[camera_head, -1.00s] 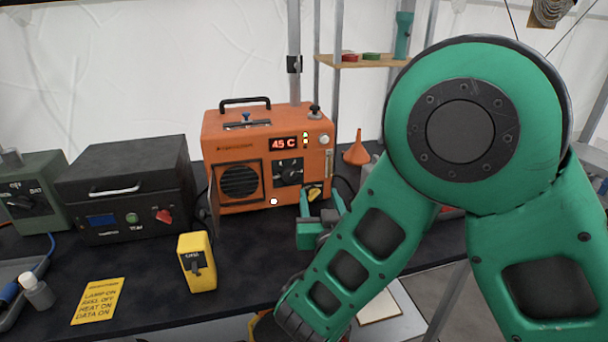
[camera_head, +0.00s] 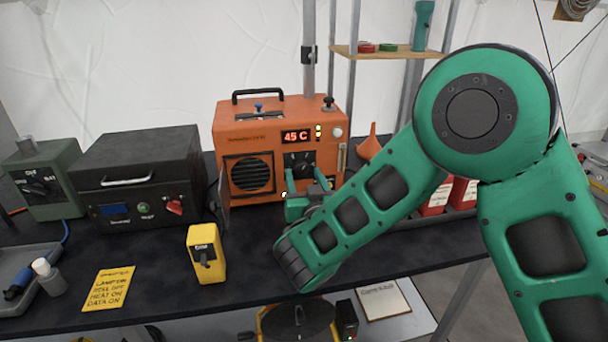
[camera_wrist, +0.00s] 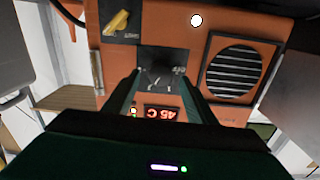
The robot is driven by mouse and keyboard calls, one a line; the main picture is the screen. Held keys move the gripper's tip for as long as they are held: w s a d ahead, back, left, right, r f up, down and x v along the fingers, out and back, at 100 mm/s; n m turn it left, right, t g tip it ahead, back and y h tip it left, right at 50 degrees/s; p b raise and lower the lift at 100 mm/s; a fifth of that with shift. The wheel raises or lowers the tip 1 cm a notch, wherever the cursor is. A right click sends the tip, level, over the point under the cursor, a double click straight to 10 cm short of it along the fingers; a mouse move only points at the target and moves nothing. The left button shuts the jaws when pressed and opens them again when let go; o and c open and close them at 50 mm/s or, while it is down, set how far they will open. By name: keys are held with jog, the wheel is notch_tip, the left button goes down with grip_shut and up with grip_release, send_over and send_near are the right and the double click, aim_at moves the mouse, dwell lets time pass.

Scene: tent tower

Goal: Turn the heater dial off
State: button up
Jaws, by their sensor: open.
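The orange heater (camera_head: 232,129) stands at the back of the table, its display reading 45 C. Its black dial (camera_head: 298,163) sits below the display on a dark plate, its lower part close behind my gripper. My gripper (camera_head: 312,191) is open in front of the heater's lower right face. The wrist view is upside down; there the dial (camera_wrist: 160,80) shows between and just beyond the two fingers of my gripper (camera_wrist: 163,88). I cannot tell if they touch it. The heater's display (camera_wrist: 163,114) also shows there.
A black box (camera_head: 136,165) and a green switch box (camera_head: 52,190) stand left. An orange funnel (camera_head: 368,147) stands right.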

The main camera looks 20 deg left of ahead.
aim_at(301, 168)
jog(key=shift+x, duration=1.2)
jog(key=c, duration=1)
jog(key=shift+c, duration=0.2)
